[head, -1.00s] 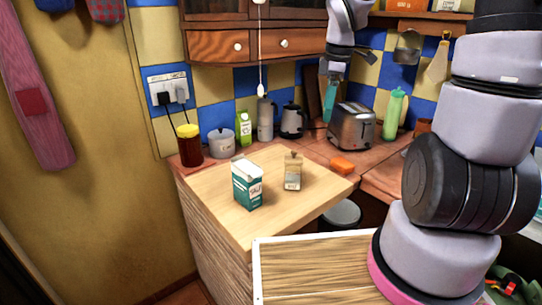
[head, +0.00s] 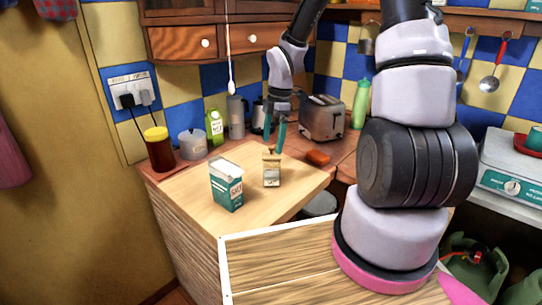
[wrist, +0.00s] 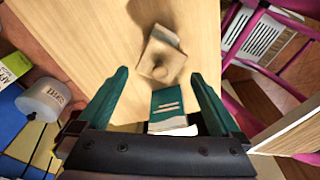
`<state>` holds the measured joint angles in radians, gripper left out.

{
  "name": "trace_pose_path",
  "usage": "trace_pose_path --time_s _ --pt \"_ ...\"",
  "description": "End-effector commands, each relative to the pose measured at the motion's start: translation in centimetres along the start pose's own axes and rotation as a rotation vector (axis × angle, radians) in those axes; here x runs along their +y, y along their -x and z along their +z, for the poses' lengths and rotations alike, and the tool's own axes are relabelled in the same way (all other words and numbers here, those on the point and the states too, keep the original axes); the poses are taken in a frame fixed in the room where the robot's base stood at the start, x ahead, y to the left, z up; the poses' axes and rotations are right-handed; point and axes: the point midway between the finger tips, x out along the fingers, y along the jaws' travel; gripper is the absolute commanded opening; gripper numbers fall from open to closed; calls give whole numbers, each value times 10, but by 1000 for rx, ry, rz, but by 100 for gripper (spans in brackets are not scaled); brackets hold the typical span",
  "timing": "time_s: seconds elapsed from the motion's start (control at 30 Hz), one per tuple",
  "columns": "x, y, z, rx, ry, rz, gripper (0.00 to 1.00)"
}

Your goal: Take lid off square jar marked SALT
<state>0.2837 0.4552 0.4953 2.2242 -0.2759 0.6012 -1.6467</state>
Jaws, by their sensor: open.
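A small beige square jar (head: 271,172) with a knobbed lid stands upright on the light wooden board. I cannot read its marking. In the wrist view the jar's knobbed lid (wrist: 162,57) lies just beyond my fingertips, roughly centred between them. My gripper (head: 276,136) points down with its teal fingers apart, above and close to the jar in the head view. In the wrist view my gripper (wrist: 161,76) is open and empty. A teal and white carton (head: 227,185) with salt lettering stands left of the jar; its teal side (wrist: 167,103) shows between the fingers.
The board's front part is clear.

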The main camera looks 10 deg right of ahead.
Motion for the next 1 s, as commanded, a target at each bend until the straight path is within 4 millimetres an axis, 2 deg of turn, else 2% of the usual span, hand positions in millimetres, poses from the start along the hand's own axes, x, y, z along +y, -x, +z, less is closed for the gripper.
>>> trace_pose_path --time_s 0.1,0.2,0.47,0.57,0.63,0.67,1.0 --pt "0 -19 1 1 2 -3 100" --pt "1 -28 1 0 2 -1 100" --pt "1 -30 1 0 -1 1 100" --pt "1 -30 1 0 -1 1 66" --pt "1 -30 1 0 -1 1 39" --pt "1 -30 1 0 -1 1 34" --pt "1 -28 1 0 -1 1 33"
